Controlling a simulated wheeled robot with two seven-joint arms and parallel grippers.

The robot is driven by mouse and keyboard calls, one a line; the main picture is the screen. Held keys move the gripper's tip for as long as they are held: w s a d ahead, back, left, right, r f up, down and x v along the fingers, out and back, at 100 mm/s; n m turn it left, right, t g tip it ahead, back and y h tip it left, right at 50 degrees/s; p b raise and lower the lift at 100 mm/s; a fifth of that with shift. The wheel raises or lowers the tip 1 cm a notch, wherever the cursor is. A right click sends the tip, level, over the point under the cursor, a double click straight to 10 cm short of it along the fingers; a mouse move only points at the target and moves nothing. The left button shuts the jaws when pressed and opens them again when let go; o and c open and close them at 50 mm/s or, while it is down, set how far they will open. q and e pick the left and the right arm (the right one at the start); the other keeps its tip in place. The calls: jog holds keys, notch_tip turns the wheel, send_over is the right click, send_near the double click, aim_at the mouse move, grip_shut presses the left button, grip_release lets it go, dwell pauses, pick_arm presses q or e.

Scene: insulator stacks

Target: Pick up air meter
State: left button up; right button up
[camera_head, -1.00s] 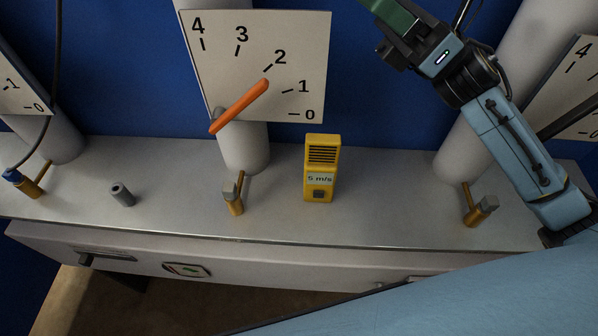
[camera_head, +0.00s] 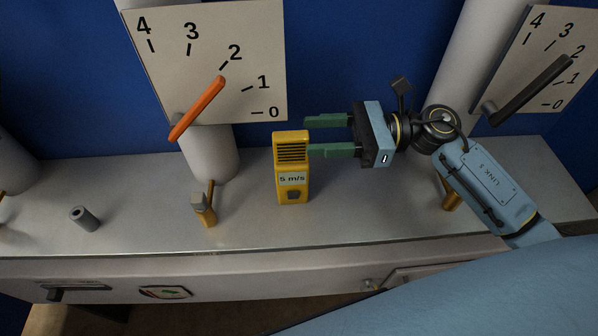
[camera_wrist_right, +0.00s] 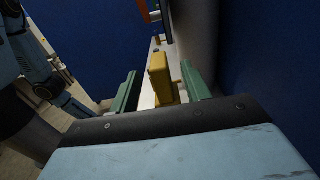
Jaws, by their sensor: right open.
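The air meter (camera_head: 292,181) is a yellow upright box with a dark grille and a "5 m/s" label. It stands on the grey bench top, right of the middle white column. My right gripper (camera_head: 329,136) comes in from the right with its green fingers apart, pointing left at the meter's upper part. One finger lies near the meter's right side and the other farther back; I cannot tell whether either touches. In the right wrist view the meter (camera_wrist_right: 161,80) shows between the two open fingers (camera_wrist_right: 165,94), apart from the palm. My left gripper is not in view.
A dial board with an orange pointer (camera_head: 197,108) stands behind the meter. A brass valve (camera_head: 204,208) and a small grey cylinder (camera_head: 85,218) are to the left. Another dial with a dark pointer (camera_head: 530,90) is at right. The bench (camera_head: 350,216) is clear before the meter.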

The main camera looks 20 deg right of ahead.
aim_at(283, 135)
jog(key=p+x, duration=0.3)
jog(key=x, duration=0.3)
jog(key=shift+a+f, duration=0.2)
jog(key=shift+a, duration=0.05)
jog(key=shift+a+f, duration=0.1)
jog(key=shift+a, duration=0.25)
jog(key=shift+d, duration=0.1)
jog(key=shift+c, duration=0.2)
grip_shut()
